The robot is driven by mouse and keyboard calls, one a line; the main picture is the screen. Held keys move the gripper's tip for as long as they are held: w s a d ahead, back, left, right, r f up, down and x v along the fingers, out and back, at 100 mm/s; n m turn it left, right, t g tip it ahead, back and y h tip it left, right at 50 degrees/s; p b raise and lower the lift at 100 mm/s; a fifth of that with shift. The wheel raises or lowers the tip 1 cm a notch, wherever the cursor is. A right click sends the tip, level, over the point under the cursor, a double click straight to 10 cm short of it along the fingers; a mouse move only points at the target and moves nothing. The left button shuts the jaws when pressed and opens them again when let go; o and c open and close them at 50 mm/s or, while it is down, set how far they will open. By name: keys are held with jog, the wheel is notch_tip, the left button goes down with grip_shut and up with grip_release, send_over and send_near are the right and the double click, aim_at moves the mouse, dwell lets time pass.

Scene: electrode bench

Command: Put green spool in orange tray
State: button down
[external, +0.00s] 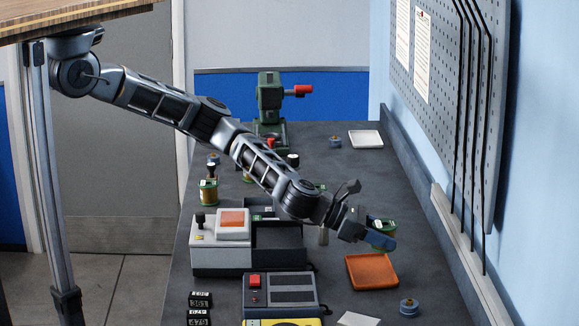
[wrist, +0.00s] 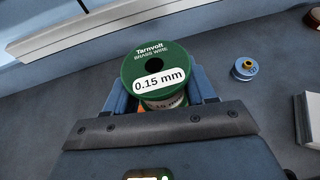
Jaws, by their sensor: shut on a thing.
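The green spool (external: 382,239) is held at the end of my arm, up off the bench. In the wrist view the green spool (wrist: 158,66) shows its round end, labelled "0.15 mm" brass wire, between the two blue fingers. My gripper (wrist: 160,95) is shut on it; in the external view my gripper (external: 372,236) partly covers the spool. The orange tray (external: 372,271) lies flat and empty on the bench, just below the gripper in the external picture.
A small blue spool (external: 409,307) stands right of the tray's near side. A grey box with a red button (external: 280,292) and a white-and-black unit (external: 222,255) stand to the left. A white tray (external: 366,139) lies at the back. The wall ledge (external: 460,245) runs along the right.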

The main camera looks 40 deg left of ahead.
jog(key=shift+w+a+f, duration=0.25)
jog(key=shift+w+f, duration=0.15)
jog(key=shift+w, duration=0.2)
jog(key=shift+w+a+f, duration=0.2)
jog(key=shift+w+f, duration=0.15)
jog(key=shift+w, duration=0.25)
jog(key=shift+f+p, duration=0.3)
jog(key=shift+f, duration=1.7)
jog(key=shift+f+b, duration=0.35)
jog(key=shift+f, duration=0.35)
jog(key=shift+c, duration=1.9)
grip_release()
jog(key=shift+r, duration=0.3)
jog(key=v, duration=1.2)
jog(key=shift+r, duration=0.25)
jog(key=shift+a, duration=0.1)
